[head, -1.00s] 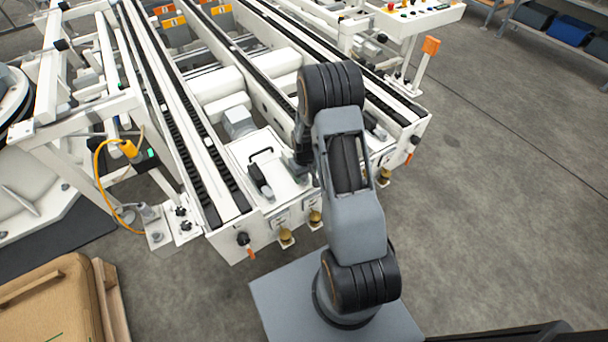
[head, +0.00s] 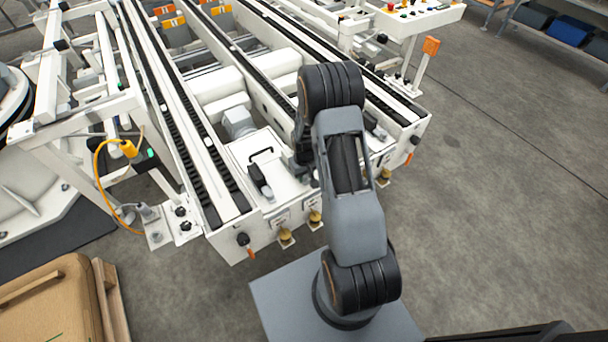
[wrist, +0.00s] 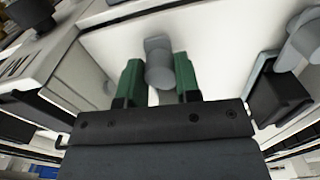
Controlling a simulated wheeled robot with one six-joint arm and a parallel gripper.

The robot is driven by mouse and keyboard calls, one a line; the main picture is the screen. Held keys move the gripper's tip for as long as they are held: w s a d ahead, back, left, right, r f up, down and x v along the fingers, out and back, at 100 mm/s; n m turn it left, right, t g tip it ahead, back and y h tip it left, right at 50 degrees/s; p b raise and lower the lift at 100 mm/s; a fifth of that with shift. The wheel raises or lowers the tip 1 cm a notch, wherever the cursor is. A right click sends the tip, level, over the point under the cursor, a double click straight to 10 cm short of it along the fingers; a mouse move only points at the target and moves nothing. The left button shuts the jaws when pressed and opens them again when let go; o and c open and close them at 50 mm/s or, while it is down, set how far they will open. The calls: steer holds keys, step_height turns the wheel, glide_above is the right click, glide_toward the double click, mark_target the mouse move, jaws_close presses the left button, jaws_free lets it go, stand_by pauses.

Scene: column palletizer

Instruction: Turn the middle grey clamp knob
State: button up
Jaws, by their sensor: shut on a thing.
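The grey clamp knob (wrist: 158,68) stands out from a white panel (wrist: 225,45) in the wrist view, with a rounded head above a short cylinder. My gripper (wrist: 157,80) has green fingers, one on each side of the knob, and is shut on it. In the head view my own arm hides the gripper and this knob. Another grey rounded part (wrist: 304,38) shows at the right edge of the wrist view; I cannot tell whether it is a clamp knob.
The white conveyor frame (head: 228,249) fills the middle of the head view. A black box-shaped part (wrist: 278,100) is right of my gripper, and a black knob (wrist: 32,14) is at upper left. A cardboard box (head: 50,300) lies at lower left.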

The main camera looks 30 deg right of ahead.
steer(key=m, duration=0.8)
steer(key=shift+m+b, duration=0.3)
steer(key=shift+m, duration=0.1)
steer(key=m, duration=0.4)
steer(key=shift+m, duration=2.1)
steer(key=o, duration=0.9)
step_height(320, 180, up, 14)
steer(key=shift+f+p, duration=0.1)
steer(key=shift+p, duration=1.05)
